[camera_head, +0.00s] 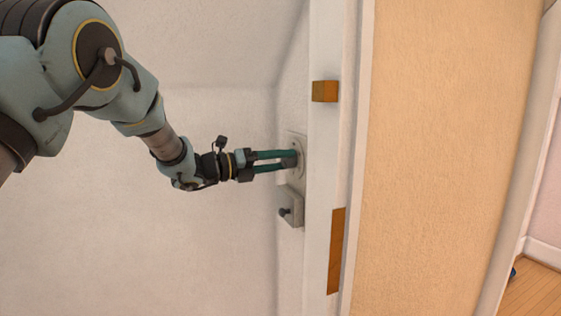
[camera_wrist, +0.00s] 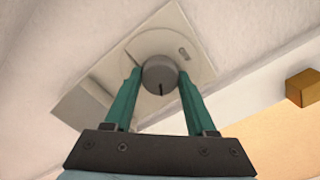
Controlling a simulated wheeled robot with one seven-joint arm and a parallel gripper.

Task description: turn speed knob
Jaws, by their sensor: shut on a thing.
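The speed knob (camera_wrist: 160,74) is a round grey knob with a dark mark on its face, set on a pale square wall plate (camera_wrist: 200,45) with a circular ring. My gripper (camera_wrist: 160,80) has its two green fingers on either side of the knob, shut on it. In the head view my gripper (camera_head: 293,160) reaches right to the plate (camera_head: 300,145) on the narrow wall beside the door frame. The knob is largely hidden there by the fingers.
A second pale box with a small dark knob (camera_head: 290,211) sits just below the plate. A white door frame (camera_head: 322,180) with orange-brown blocks (camera_head: 325,91) stands close on the right. A tan wall (camera_head: 440,150) lies beyond. Plain wall fills the left.

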